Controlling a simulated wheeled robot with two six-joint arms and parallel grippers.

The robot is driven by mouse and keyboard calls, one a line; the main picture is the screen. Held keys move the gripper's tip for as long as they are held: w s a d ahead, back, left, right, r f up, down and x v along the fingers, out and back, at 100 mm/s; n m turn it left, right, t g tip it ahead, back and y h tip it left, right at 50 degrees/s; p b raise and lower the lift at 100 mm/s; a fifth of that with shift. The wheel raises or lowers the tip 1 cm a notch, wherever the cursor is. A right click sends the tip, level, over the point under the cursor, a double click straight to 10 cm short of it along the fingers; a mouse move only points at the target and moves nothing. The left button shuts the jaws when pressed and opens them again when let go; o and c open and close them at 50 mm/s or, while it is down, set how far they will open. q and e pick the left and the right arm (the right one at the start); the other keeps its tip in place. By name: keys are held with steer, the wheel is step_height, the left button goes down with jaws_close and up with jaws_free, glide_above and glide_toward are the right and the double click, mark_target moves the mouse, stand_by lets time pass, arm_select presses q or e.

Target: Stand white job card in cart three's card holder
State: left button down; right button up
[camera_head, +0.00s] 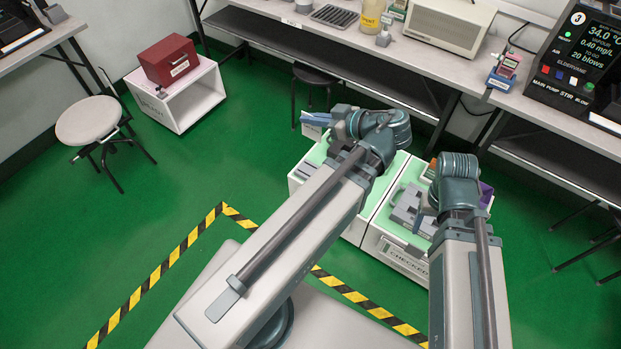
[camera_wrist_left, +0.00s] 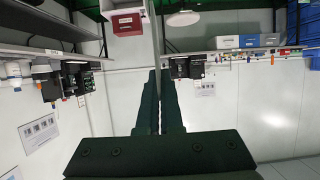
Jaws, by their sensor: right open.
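My left gripper (camera_head: 314,120) is in the middle of the head view, above the far edge of the green-topped unit. It is shut on a thin white card (camera_head: 313,115), partly hidden by the fingers. In the left wrist view the card (camera_wrist_left: 155,40) shows nearly edge-on, rising from between the dark fingers (camera_wrist_left: 155,100). My right gripper (camera_head: 422,222) is low over the right green-topped unit, partly hidden by its wrist; it is open. I cannot make out a card holder or a cart marked three.
Green-topped white units (camera_head: 368,232), the right one labelled CHECKED, stand ahead with grey parts on top. A black tester (camera_head: 578,60) marked 3 sits on the right bench. A red box (camera_head: 168,60) rests on a white stand (camera_head: 186,107) beside a stool (camera_head: 88,121).

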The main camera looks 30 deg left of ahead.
arm_select(q)
steer(key=w+a+f+b, duration=0.2)
steer(key=a+f+b, duration=0.3)
steer(key=f+b, duration=0.8)
steer(key=w+a+f+b, duration=0.2)
steer(key=a+f+b, duration=0.3)
steer(key=f+b, duration=0.9)
steer(key=w+a+f+b, duration=0.2)
steer(key=a+f+b, duration=0.3)
steer(key=f+b, duration=0.8)
step_height(320, 180, down, 3)
steer(key=shift+a+r+b, duration=0.15)
steer(key=shift+a+b, duration=0.15)
steer(key=shift+a, duration=0.05)
steer(key=w+d+f+b, duration=0.1)
steer(key=w, duration=0.4)
steer(key=w+d+f+b, duration=0.1)
steer(key=w+f+b, duration=0.1)
steer(key=w, duration=0.3)
steer(key=w+d+f+b, duration=0.1)
steer(key=w+f+b, duration=0.1)
steer(key=w, duration=0.3)
steer(key=shift+w+f, duration=0.15)
steer(key=shift+w, duration=0.2)
steer(key=c, duration=1.1)
jaws_free()
steer(key=shift+r, duration=0.2)
